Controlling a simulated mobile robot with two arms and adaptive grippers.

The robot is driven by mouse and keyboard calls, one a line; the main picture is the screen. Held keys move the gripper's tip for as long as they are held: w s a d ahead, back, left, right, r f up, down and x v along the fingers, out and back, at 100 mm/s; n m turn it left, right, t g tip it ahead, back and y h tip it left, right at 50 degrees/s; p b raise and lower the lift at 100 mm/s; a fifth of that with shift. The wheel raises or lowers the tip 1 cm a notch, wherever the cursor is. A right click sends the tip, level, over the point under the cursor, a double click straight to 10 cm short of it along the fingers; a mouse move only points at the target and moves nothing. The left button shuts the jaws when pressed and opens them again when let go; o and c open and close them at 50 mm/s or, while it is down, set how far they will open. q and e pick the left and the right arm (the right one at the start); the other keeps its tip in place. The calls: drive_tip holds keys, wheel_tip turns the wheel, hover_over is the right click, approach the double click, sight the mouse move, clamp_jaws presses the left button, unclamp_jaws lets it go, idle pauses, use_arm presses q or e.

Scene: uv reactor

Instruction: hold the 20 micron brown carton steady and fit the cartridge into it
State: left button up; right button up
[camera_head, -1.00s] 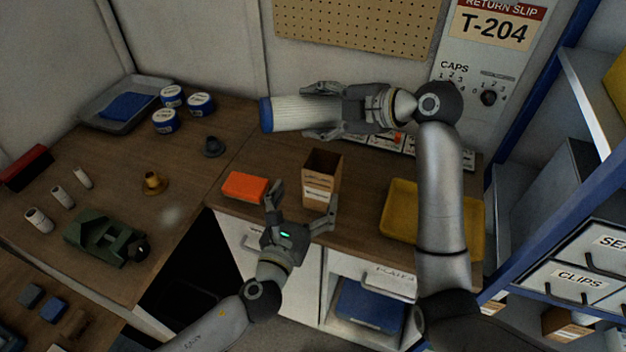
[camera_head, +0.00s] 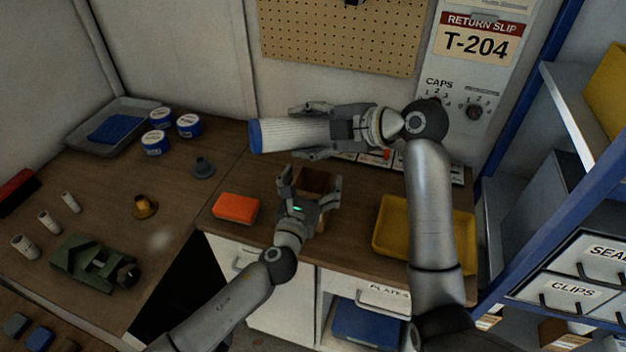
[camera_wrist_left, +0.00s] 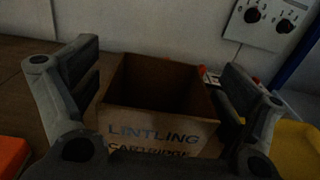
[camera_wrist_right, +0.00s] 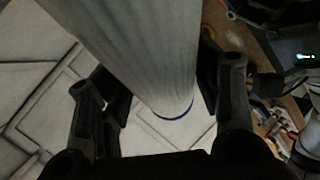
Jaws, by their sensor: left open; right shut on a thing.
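The brown carton (camera_head: 316,181) stands open-topped on the bench. In the left wrist view the carton (camera_wrist_left: 160,122) shows an empty-looking, dark inside and printed lettering on its front; the micron figure is not readable. My left gripper (camera_head: 311,186) is open, with one finger on each side of the carton; I cannot tell whether they touch it. My right gripper (camera_head: 315,130) is shut on the white pleated cartridge (camera_head: 290,134) with a blue end cap. It holds the cartridge roughly level, above and behind the carton. The cartridge (camera_wrist_right: 140,50) also fills the upper right wrist view.
An orange block (camera_head: 236,207) lies left of the carton. A yellow tray (camera_head: 390,250) is to the right. A grey tray (camera_head: 100,112), blue-lidded tubs (camera_head: 160,118) and a green fixture (camera_head: 92,265) are on the left bench. Blue shelving (camera_head: 505,190) bounds the right.

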use_arm(q)
drive_tip(key=shift+c, duration=0.2)
drive_tip(key=c, duration=1.1)
drive_tip(key=shift+o, duration=0.2)
use_arm(e)
drive_tip(key=shift+a, duration=0.1)
